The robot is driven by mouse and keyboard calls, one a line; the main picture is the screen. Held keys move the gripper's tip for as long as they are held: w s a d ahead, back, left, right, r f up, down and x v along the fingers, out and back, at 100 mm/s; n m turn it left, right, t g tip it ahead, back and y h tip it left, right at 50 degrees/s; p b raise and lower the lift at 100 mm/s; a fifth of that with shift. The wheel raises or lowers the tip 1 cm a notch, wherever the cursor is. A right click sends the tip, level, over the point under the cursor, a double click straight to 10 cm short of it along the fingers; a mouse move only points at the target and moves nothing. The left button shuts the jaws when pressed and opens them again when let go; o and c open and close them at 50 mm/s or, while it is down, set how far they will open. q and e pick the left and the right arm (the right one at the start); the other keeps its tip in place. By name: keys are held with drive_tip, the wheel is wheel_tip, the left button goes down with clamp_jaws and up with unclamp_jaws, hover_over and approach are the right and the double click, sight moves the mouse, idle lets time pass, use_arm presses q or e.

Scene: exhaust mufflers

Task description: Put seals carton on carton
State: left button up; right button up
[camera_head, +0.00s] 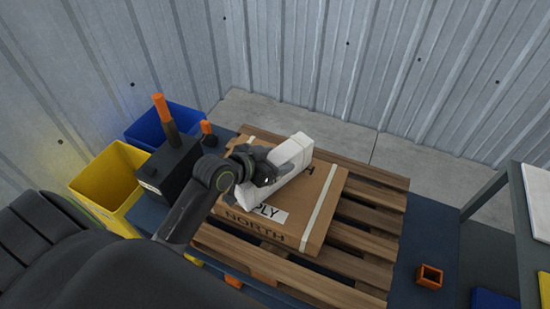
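A white carton (295,152), which looks like the seals carton, is over the large brown carton (310,215). My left gripper (268,172) comes in from the left and seems shut on the white carton, with its dark fingers across the carton's middle. I cannot tell whether the white carton touches the brown one or hangs just above it. The brown carton lies flat on a wooden pallet, with pale tape and printed letters reading "NORTH". The gripper and white carton hide part of its top. My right gripper is not in view.
The wooden pallet (372,232) has bare slats on the right. A yellow bin (105,180), a blue bin (148,128) and a dark box (168,172) with an orange-topped post stand at left. A small orange square piece (429,276) lies at right, near a grey bench (510,215).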

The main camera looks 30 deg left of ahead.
use_arm(q)
drive_tip(key=shift+o, duration=0.6)
drive_tip(key=shift+r, duration=0.2)
drive_tip(key=v, duration=1.2)
drive_tip(key=shift+f+p, duration=0.1)
drive_tip(key=shift+p, duration=0.3)
